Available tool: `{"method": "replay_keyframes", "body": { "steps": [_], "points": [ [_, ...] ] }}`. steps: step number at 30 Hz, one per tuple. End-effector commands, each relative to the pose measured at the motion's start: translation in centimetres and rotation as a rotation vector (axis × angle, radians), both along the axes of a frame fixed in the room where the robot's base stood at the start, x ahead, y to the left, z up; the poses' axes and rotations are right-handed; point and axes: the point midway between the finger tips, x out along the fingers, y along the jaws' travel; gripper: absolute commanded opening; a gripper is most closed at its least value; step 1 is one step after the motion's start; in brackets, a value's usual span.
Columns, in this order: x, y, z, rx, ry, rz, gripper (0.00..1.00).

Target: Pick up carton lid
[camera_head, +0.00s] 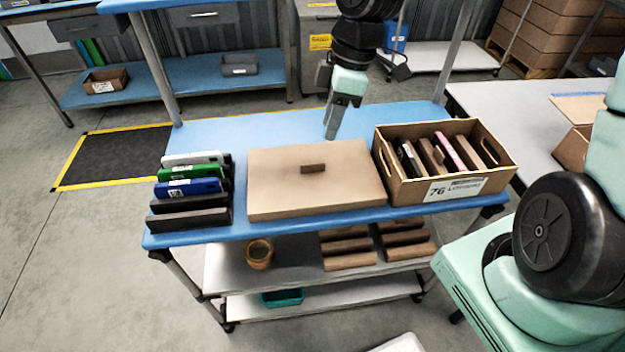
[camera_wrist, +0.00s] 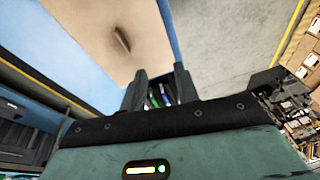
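The carton lid (camera_head: 275,190) is a flat, pale tan rectangle with a small dark brown handle (camera_head: 313,169) at its middle. It lies on the blue table top (camera_head: 230,131); I cannot tell whether a shallow carton is under it. My gripper (camera_head: 333,122) hangs above the table behind the lid's far edge, apart from the handle. In the wrist view the two dark fingers (camera_wrist: 160,76) stand apart with nothing held between them. The lid (camera_wrist: 95,20) and its handle (camera_wrist: 123,39) show there beyond the fingers, at upper left.
An open carton (camera_head: 460,187) labelled 76 holds several upright items, close right of the lid. Several upright cases (camera_head: 190,187) in white, green, blue and black stand close left. A lower shelf (camera_head: 300,262) holds brown blocks and a jar. The table's back left is clear.

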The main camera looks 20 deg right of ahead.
Motion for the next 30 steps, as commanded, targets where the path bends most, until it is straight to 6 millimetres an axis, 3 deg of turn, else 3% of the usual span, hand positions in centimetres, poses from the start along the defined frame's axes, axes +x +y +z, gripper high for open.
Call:
{"method": "replay_keyframes", "body": {
  "steps": [3,6,11,14,30],
  "points": [
    [3.0,-3.1,-1.2,0.068,-0.057,0.042,0.31],
    [4.7,-4.9,-1.3,0.103,-0.106,0.075,0.31],
    [5.9,-6.5,-1.4,0.127,-0.15,0.102,0.31],
    [6.1,-6.3,-2.1,0.131,-0.155,0.108,0.31],
    [6.9,-2.4,-11.5,0.13,-0.153,0.109,0.31]
  ]
}}
